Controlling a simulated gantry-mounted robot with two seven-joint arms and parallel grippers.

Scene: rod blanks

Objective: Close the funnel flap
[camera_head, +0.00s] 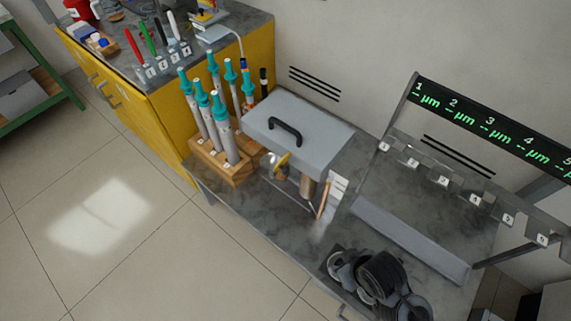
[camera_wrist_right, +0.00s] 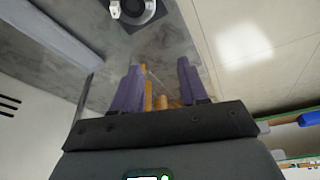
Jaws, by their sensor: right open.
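A grey box-like cover (camera_head: 300,118) with a black handle (camera_head: 285,131) on top stands on the grey workbench. Below its front edge is a small yellow piece (camera_head: 282,161), tilted, beside tan cylindrical parts (camera_head: 307,186). I cannot tell for sure which of these parts is the funnel flap. My right gripper (camera_wrist_right: 158,88) has its two purple fingers apart in the right wrist view. Tan and orange pieces (camera_wrist_right: 161,103) show between the fingers; I cannot tell if they touch. I cannot make out this gripper in the head view. My left gripper is in neither view.
A wooden rack (camera_head: 235,179) of teal-capped tubes stands left of the cover. A long grey bar (camera_head: 412,242) lies to the right, below numbered holders (camera_head: 442,181) and a green-lettered display (camera_head: 490,128). A yellow cabinet (camera_head: 165,128) stands behind left. Tiled floor is open at left.

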